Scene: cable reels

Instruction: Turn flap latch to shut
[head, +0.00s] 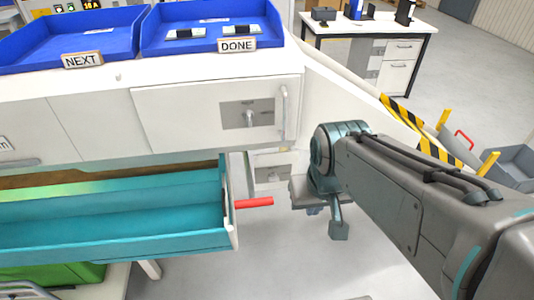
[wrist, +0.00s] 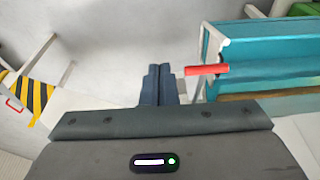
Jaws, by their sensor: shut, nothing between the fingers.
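The white flap (head: 190,115) is in the front of the white bench, in the head view. It looks flush with the front. Its latch (head: 250,119) is a small light grey knob on a grey plate near the flap's right end, and its grip appears upright. My gripper (head: 338,230) hangs below and to the right of the latch, apart from it. In the wrist view its two dark fingers (wrist: 160,84) are together with nothing between them. The latch does not show in the wrist view.
A teal trough (head: 120,240) with a red handle (head: 254,203) juts out below the flap; the handle (wrist: 206,70) is close beside my fingers in the wrist view. Blue trays (head: 205,47) stand on top. A second grey plate (head: 272,172) sits lower.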

